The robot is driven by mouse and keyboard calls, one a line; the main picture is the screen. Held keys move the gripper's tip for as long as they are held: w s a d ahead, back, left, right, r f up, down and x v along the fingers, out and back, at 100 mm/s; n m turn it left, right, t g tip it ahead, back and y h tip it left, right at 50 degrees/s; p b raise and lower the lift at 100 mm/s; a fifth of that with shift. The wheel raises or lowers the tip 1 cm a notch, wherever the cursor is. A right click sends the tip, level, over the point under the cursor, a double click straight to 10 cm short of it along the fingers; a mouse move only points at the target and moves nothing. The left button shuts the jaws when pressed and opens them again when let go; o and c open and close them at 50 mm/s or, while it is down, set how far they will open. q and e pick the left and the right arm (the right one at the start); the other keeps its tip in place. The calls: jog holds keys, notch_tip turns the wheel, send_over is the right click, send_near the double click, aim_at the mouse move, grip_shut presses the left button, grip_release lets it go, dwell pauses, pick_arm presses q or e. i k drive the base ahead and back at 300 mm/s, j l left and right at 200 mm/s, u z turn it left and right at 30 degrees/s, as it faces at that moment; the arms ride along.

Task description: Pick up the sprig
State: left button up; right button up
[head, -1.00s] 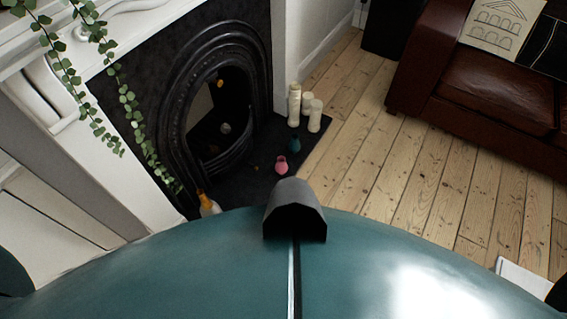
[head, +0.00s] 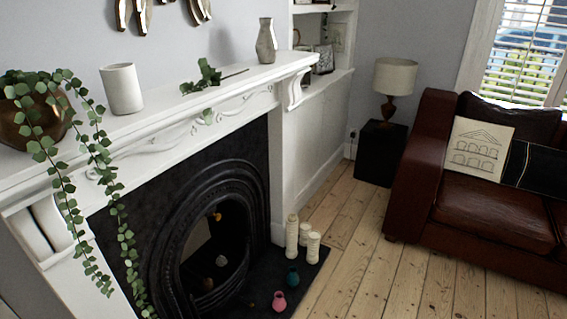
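A green leafy sprig (head: 207,78) with a thin dark stem lies on the white mantelpiece (head: 160,108) above the fireplace. Its leaves are toward the left and its stem points right. It lies between a white cylindrical pot (head: 122,89) and a grey vase (head: 266,42). A few leaves hang at the mantel's front edge just below it. Neither of my grippers shows in the head view.
A brown pot (head: 38,118) with a trailing plant stands at the mantel's left end. Candles (head: 292,236) and small vases (head: 279,301) stand on the dark hearth. A leather sofa (head: 480,204) and a lamp (head: 394,78) are at the right. Floorboards between are clear.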

aim_at(220, 80)
jog(key=i+u, duration=0.5)
jog(key=i+l+u, duration=0.2)
jog(key=l, duration=0.85)
jog(key=i+l+u, duration=0.2)
jog(key=l, duration=0.9)
jog(key=l+u, duration=0.2)
jog(key=l, duration=0.9)
jog(key=i, duration=0.05)
